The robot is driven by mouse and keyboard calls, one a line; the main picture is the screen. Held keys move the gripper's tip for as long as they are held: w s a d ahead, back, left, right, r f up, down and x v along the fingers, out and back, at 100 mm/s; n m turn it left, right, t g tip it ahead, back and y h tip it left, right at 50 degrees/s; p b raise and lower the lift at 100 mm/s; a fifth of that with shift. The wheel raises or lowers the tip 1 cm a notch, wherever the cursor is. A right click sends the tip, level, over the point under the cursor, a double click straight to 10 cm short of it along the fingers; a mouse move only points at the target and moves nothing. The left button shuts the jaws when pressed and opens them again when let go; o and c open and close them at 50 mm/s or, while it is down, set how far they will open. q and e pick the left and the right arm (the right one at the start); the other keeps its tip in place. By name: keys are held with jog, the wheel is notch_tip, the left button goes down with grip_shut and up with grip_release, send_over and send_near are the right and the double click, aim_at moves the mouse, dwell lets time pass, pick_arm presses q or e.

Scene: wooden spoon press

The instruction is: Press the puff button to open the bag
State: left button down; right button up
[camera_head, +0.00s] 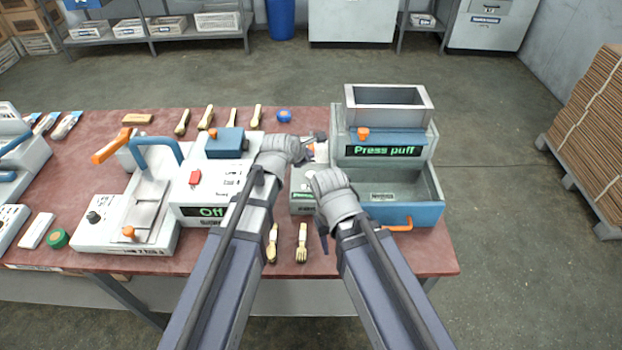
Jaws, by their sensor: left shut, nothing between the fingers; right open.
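The bagging machine (340,122) stands on the right part of the table, and its green display reads "Press puff" (385,151). An orange knob (363,134) sits above the display. My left gripper (318,138) is shut and empty at the machine's left side, close to a small orange and white patch. I cannot tell whether that patch is the puff button or part of the bag, or whether I touch it. My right gripper (322,236) is open and lower, in front of the machine's left front corner. My wrists hide much of the area between them.
A sealing machine (150,205) with a blue handle and an "Off" display (212,212) stands left of my arms. Wooden spoons and forks (301,243) lie at the table's front and back.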

aim_at(308, 176)
pick_arm(q)
jog(key=shift+f+b, duration=2.2)
jog(key=shift+f, duration=0.55)
pick_arm(e)
jog(key=shift+f, duration=2.7)
pick_arm(q)
jog(key=shift+f, duration=0.1)
pick_arm(e)
jog(key=shift+f, duration=0.1)
pick_arm(q)
jog(key=shift+f+b, duration=0.3)
jog(key=shift+b, duration=0.1)
pick_arm(e)
jog(key=shift+f, duration=0.35)
pick_arm(q)
jog(key=shift+f+b, duration=0.5)
pick_arm(e)
jog(key=shift+f, duration=0.5)
pick_arm(q)
jog(key=shift+r, duration=0.1)
pick_arm(e)
jog(key=shift+r, duration=0.15)
pick_arm(q)
jog(key=shift+r+p, duration=0.85)
jog(key=shift+p, duration=0.1)
pick_arm(e)
jog(key=shift+r, duration=0.8)
